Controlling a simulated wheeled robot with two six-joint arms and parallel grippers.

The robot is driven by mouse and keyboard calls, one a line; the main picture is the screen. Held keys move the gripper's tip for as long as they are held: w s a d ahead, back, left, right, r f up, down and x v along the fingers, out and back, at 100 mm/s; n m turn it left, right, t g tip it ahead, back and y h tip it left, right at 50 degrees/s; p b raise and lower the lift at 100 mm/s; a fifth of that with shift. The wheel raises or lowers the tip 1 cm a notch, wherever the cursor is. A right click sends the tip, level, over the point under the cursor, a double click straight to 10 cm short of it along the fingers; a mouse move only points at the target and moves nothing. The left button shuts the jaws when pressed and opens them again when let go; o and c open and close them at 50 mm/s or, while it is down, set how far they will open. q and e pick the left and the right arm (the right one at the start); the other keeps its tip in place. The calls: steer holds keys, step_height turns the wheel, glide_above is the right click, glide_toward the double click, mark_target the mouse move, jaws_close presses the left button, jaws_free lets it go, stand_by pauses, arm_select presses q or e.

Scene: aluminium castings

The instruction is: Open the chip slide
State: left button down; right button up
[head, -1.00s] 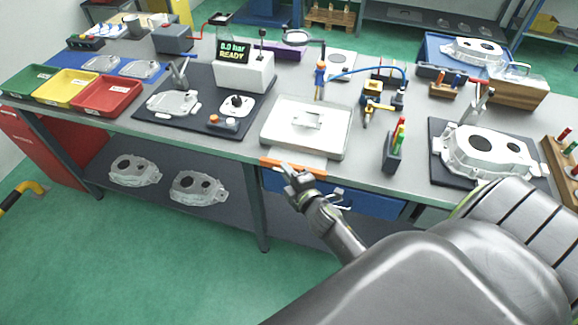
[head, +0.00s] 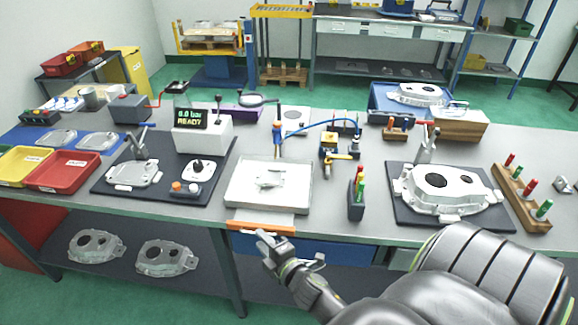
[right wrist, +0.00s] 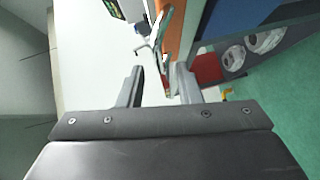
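The chip slide shows in the head view as a pale plate with an orange front bar (head: 261,228), sticking out at the bench front below a white tray (head: 268,186). My right gripper (head: 267,243) is just in front of and below this bar. In the right wrist view my right gripper (right wrist: 160,85) has its two fingers apart. The orange bar (right wrist: 178,38) runs down toward the gap between the fingertips. I see no grip on it, and whether a finger touches it I cannot tell. My left gripper is out of view.
A blue drawer front (head: 330,250) lies under the bench top, right of my gripper. A holder with red and green handles (head: 357,195) stands right of the tray. A casting on a dark mat (head: 440,188) is further right. Castings lie on the lower shelf (head: 200,280).

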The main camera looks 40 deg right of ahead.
steer(key=s+r+b, duration=0.1)
steer(key=s, duration=1.2)
steer(key=shift+a+r, duration=0.35)
steer(key=shift+a, duration=0.1)
